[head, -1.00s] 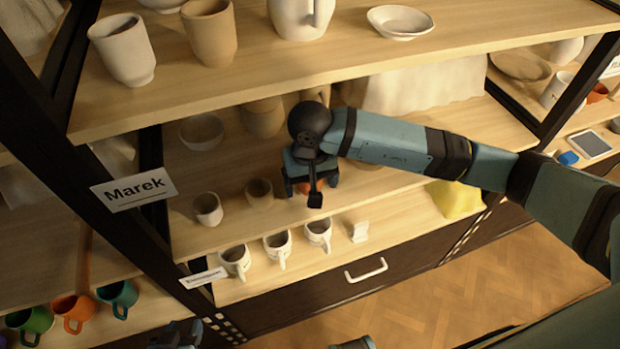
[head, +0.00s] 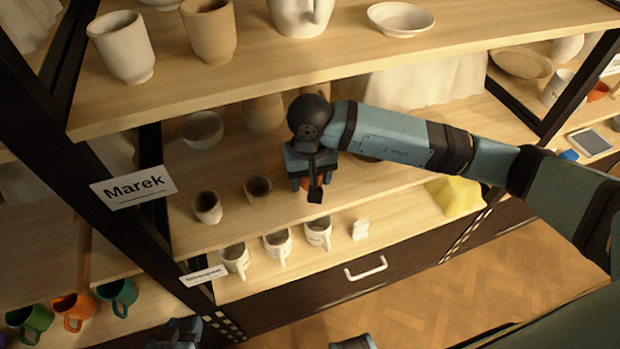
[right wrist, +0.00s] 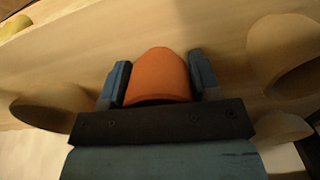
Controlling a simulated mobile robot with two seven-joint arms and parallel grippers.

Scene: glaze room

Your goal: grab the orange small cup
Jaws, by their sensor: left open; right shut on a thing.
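The small orange cup (right wrist: 158,75) sits between the two fingers of my right gripper (right wrist: 160,85) in the right wrist view, both fingers against its sides. In the head view only a sliver of the cup (head: 305,185) shows behind my right gripper (head: 313,184), which is shut on it over the middle shelf. Whether the cup touches the shelf cannot be told. My left gripper (head: 175,334) is partly in view at the bottom edge of the head view, open and away from the cup.
Two small brown cups (head: 207,207) (head: 258,188) stand left of my right gripper. A yellow cloth (head: 455,197) lies to the right. The upper shelf (head: 300,65) overhangs. An orange mug (head: 73,310) stands at lower left.

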